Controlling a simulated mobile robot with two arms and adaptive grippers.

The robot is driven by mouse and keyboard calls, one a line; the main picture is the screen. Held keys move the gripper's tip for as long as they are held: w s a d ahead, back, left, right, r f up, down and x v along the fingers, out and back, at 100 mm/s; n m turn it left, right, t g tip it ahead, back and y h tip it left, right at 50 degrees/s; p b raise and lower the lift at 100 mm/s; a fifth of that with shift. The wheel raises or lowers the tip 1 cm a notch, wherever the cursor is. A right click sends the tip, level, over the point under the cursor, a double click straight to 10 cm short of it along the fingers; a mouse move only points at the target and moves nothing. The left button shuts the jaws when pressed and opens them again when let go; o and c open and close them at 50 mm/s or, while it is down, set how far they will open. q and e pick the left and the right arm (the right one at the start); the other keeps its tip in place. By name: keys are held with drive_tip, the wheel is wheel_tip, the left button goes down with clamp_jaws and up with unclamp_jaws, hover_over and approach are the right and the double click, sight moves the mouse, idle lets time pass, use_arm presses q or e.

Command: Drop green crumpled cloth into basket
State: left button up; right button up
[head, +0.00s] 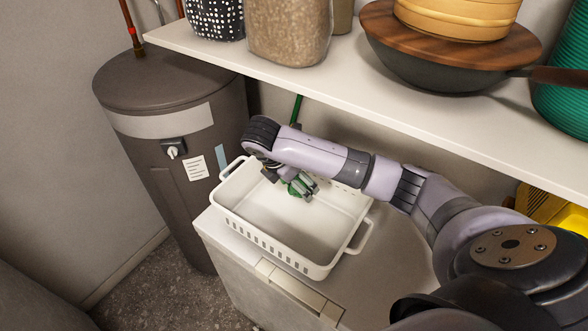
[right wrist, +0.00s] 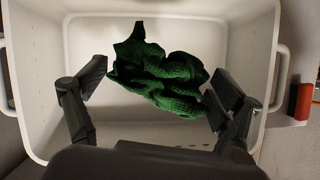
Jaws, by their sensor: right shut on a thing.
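The green crumpled cloth (right wrist: 160,75) is between the fingers of my right gripper (right wrist: 158,88), which is shut on it. In the head view my right gripper (head: 303,186) points down over the white basket (head: 262,240), and only a small part of the cloth (head: 294,189) shows. The right wrist view shows the white basket (right wrist: 190,22) below and around the cloth. The bare basket floor shows around the cloth, and I cannot tell how high the cloth is above it. My left gripper is not in view.
The basket stands on a pale appliance top (head: 400,250). A shelf (head: 340,95) with jars, a pan (head: 420,65) and a wooden bowl runs above and behind my right arm. A dark cylindrical tank (head: 165,130) stands left of the basket.

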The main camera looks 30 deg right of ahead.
drive_tip(key=f, duration=0.3)
drive_tip(key=shift+w+d+f, duration=0.1)
drive_tip(key=shift+d+f, duration=0.05)
drive_tip(key=shift+d, duration=0.05)
drive_tip(key=shift+w+f, duration=0.15)
drive_tip(key=shift+f, duration=0.4)
drive_tip(key=o, duration=0.6)
drive_tip(key=shift+a+r, duration=0.1)
drive_tip(key=v, duration=0.7)
drive_tip(key=shift+a+r, duration=0.1)
drive_tip(key=shift+r, duration=0.1)
